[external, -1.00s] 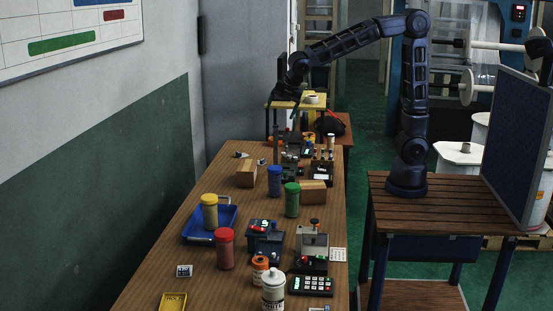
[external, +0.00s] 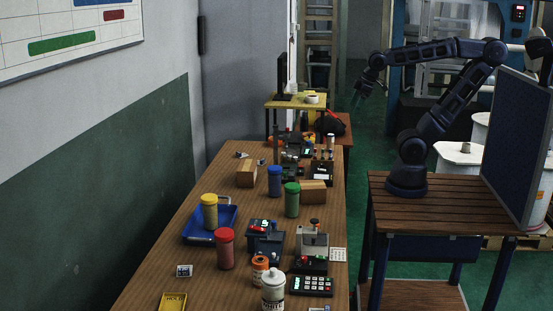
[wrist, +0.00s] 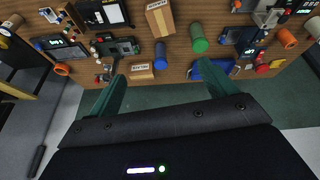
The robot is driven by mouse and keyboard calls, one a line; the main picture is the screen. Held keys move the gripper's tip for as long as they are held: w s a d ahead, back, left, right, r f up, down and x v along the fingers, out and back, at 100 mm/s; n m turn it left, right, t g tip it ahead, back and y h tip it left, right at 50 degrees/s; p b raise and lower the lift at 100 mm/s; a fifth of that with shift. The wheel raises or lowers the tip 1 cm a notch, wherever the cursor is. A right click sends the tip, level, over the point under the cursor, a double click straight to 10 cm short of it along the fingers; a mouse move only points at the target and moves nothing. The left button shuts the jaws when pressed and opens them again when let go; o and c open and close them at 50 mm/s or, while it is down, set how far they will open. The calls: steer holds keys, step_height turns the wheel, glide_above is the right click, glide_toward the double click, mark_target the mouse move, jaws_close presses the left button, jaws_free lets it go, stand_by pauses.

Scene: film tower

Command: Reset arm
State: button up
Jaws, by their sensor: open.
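My arm stands on a slatted wooden stand at the right of the external view. It is folded back, with the forearm roughly level. My gripper (external: 358,96) hangs in the air right of the long table (external: 163,262), clear of everything. In the wrist view my gripper (wrist: 163,73) has its two green fingers spread wide, with nothing held between them. The tabletop shows beyond the fingers.
The table holds blue (external: 275,181), green (external: 292,200), yellow (external: 210,212) and red (external: 225,248) canisters, cardboard boxes (external: 313,192), a blue tray (external: 192,236) and small devices. A dark blue panel (external: 517,145) stands by my base. Green floor (external: 362,155) lies between table and stand.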

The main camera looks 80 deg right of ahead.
steer(key=s, duration=0.1)
steer(key=s+f+m, duration=0.1)
steer(key=shift+s+d+m, duration=0.15)
steer(key=shift+s+m, duration=0.15)
